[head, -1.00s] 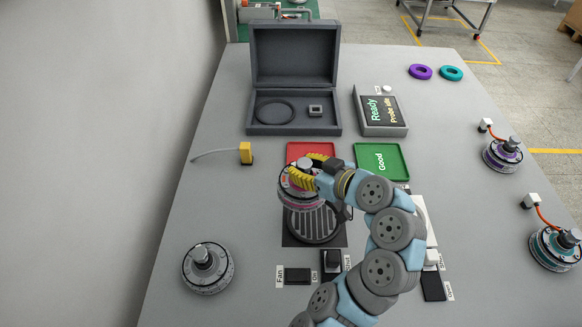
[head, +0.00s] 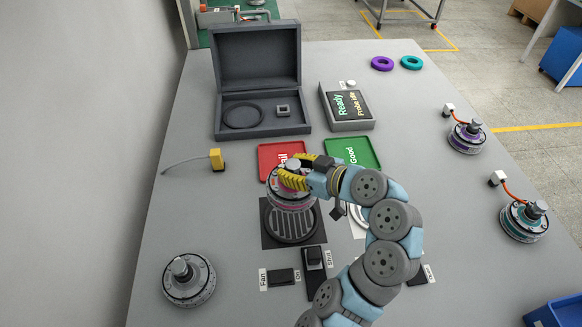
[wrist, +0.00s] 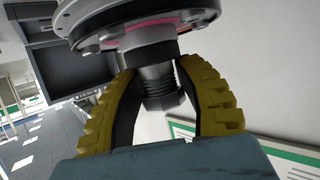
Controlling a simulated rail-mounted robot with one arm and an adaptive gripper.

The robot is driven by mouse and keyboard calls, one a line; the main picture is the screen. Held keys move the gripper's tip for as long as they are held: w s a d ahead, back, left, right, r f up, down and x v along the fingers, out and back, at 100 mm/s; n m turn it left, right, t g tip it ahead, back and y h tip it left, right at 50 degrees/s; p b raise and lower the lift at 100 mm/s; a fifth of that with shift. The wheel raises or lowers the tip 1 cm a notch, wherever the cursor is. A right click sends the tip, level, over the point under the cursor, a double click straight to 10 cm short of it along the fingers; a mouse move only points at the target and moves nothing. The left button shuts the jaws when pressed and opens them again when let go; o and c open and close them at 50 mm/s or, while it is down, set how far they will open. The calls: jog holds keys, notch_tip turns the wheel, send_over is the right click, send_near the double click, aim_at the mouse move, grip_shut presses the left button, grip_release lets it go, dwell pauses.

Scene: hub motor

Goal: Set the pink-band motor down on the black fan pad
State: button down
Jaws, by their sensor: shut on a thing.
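The pink-band motor (head: 290,201) hangs from my gripper (head: 292,177). It is a grey disc with a pink stripe and a shaft on top. The yellow-padded fingers are shut around its shaft. In the wrist view my gripper (wrist: 158,100) has a finger on each side of the dark threaded shaft (wrist: 160,88), and the motor body (wrist: 140,22) fills the top. The black fan pad (head: 291,233), a square with a ribbed round grille, lies on the table below. The motor overlaps the pad's far part in the head view; I cannot tell how large the gap is.
A red tray (head: 270,163) and a green Good tray (head: 362,148) lie just behind. Fan (head: 281,277) and Shut (head: 314,259) switches are in front. A loose grey motor (head: 189,279) stands left. Two cabled motors (head: 467,136) (head: 525,221) stand right. An open case (head: 262,118) is behind.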

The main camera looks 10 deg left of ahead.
jog(key=shift+a+f+b, duration=0.15)
jog(key=shift+f+b, duration=1.7)
jog(key=shift+f, duration=0.65)
jog(key=shift+a+f+b, duration=0.1)
jog(key=shift+f+b, duration=1.7)
jog(key=shift+f, duration=0.7)
jog(key=shift+w+f, duration=0.1)
jog(key=shift+f+b, duration=0.6)
jog(key=shift+b, duration=0.05)
jog(key=shift+f, duration=0.15)
jog(key=shift+f+b, duration=0.4)
jog(key=shift+b, duration=0.05)
